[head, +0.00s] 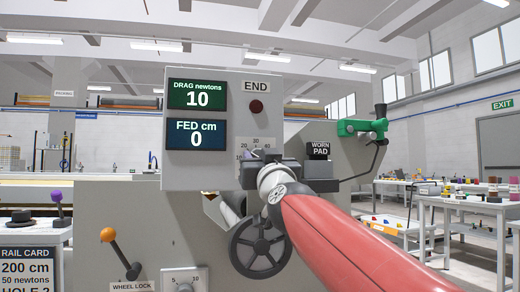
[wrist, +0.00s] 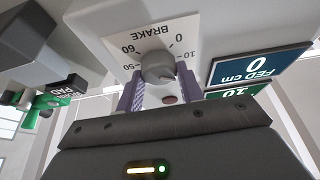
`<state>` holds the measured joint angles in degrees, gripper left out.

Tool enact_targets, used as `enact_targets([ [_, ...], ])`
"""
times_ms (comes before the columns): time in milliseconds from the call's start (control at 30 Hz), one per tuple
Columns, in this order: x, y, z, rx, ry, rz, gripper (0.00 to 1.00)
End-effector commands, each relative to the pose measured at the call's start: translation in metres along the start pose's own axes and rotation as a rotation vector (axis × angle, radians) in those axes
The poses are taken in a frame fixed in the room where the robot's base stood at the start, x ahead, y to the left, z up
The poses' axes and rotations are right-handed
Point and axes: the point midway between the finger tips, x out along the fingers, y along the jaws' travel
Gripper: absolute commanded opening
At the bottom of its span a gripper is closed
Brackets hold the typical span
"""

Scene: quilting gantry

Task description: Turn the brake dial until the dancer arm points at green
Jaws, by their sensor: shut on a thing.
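The brake dial (wrist: 158,66) is a grey round knob on a white BRAKE scale plate, seen upside down in the wrist view. My gripper (wrist: 160,88) has one purple finger on each side of the dial and is shut on it. In the head view, my gripper (head: 262,155) covers the dial; only the top of the scale plate (head: 257,141) shows above it. A green fitting (head: 360,127) with a dark knobbed lever stands at the panel's right. A thin dark bent rod (head: 373,162) hangs below it; I cannot tell whether this is the dancer arm.
The panel displays read DRAG 10 newtons (head: 197,95) and FED 0 cm (head: 196,135). A red END lamp (head: 256,106) and a WORN PAD label (head: 320,150) are near my gripper. A spoked handwheel (head: 260,247) and an orange-knobbed wheel lock lever (head: 119,253) sit below.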

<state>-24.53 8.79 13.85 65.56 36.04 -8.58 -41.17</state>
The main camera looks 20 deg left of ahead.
Motion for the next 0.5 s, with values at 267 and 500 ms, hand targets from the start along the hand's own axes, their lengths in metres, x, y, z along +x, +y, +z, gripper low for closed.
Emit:
enact_targets([
  [267,0.0024,-0.0014,-0.0046,0.187,-0.005,0.076,0.14],
  [500,0.0014,-0.0016,-0.0031,0.303,-0.002,0.125,0.14],
])
